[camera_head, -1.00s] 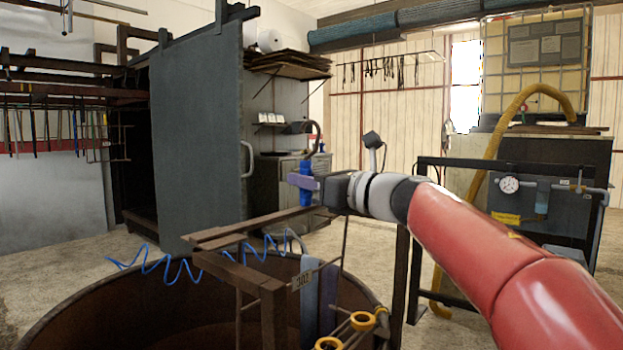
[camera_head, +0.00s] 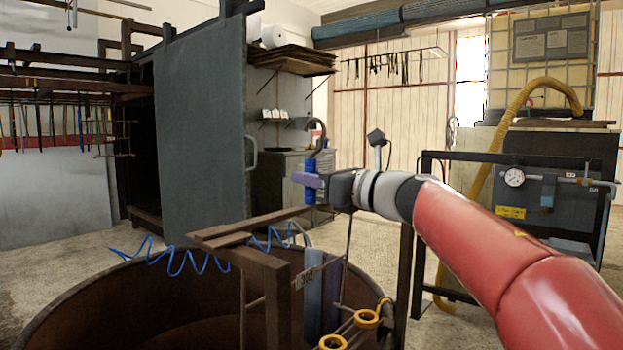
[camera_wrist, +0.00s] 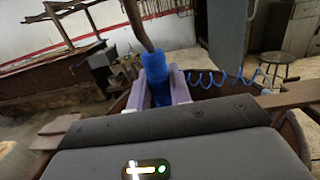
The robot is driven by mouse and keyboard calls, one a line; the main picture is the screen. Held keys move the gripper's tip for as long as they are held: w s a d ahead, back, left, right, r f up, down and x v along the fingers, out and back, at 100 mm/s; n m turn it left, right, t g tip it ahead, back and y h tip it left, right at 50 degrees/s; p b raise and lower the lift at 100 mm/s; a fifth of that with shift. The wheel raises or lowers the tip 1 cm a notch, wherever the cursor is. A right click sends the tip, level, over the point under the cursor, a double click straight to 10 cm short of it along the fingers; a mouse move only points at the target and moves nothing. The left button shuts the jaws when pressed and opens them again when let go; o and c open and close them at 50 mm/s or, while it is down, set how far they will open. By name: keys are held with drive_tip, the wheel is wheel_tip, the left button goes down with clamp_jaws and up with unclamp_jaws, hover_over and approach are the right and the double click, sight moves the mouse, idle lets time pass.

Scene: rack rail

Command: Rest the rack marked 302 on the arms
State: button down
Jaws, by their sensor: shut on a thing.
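My gripper (camera_head: 312,184) is shut around the blue sleeve (camera_wrist: 160,88) of a dark hook (camera_head: 319,135); the pale purple fingers press on both sides of it. The hook's bent shank rises above the sleeve. Below, at the tank, a small plate (camera_head: 304,278) appears to read 302. Thin dark rods (camera_head: 349,245) and blue-grey slabs (camera_head: 313,292) show near the plate. I cannot tell how the rods join the sleeve. Brown bars, apparently the arms (camera_head: 265,260), stand over the tank; contact between the rack and the bars is unclear.
A round rusty tank (camera_head: 75,310) lies below the bars. A blue coiled hose (camera_head: 175,260) crosses its rim. Yellow rings (camera_head: 366,318) sit at its right. A grey door (camera_head: 200,130) stands behind. A gauge stand (camera_head: 515,178) is at right.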

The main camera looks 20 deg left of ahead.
drive_tip(key=shift+f+b, duration=0.2)
drive_tip(key=shift+b, duration=0.1)
drive_tip(key=c, duration=1.3)
unclamp_jaws()
drive_tip(key=shift+o, duration=0.6)
drive_tip(key=shift+f, duration=0.1)
drive_tip(key=shift+d, duration=0.1)
